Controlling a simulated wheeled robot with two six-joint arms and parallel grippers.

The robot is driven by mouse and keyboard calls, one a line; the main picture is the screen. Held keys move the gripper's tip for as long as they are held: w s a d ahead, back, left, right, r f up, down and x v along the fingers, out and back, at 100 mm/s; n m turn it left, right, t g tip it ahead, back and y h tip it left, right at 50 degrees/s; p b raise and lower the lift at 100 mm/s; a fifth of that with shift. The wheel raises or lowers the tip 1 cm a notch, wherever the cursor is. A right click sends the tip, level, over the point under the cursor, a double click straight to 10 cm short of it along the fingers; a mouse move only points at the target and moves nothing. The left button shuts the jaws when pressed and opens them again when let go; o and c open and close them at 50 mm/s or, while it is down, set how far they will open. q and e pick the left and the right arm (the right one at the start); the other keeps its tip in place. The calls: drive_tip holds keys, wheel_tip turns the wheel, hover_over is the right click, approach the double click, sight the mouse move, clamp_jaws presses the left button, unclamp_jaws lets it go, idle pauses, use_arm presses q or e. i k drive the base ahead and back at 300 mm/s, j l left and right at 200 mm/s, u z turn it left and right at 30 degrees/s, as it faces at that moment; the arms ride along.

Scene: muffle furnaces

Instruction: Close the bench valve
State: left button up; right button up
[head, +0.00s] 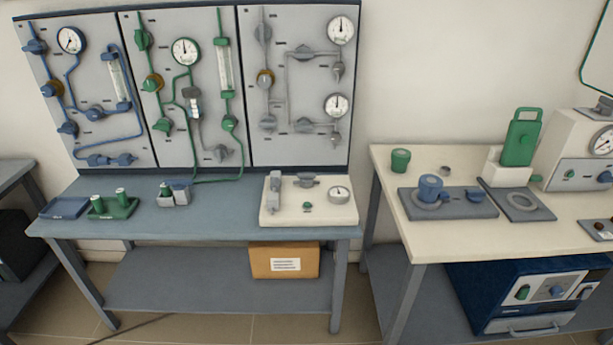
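A white block (330,213) with grey fittings sits at the right end of the blue-grey bench (220,220). It carries a grey valve-like fitting with a handle (306,181) at its back. A taller grey fitting (273,192) stands at its left, a small green knob (307,205) at its front middle, and a round gauge (340,194) at its right. I cannot tell for sure which fitting is the bench valve or whether it is open. Neither of my grippers is in view.
A panel (300,140) with pipes, valves and gauges stands behind the bench. A cardboard box (284,262) is on the lower shelf. A white table (440,240) with equipment stands at right, beyond a gap.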

sight(305, 178)
drive_tip(key=i+j+z, duration=0.1)
drive_tip(key=i+j, duration=0.25)
drive_tip(key=i+j+z, duration=0.15)
drive_tip(key=i+j, duration=0.2)
drive_tip(key=j, duration=0.2)
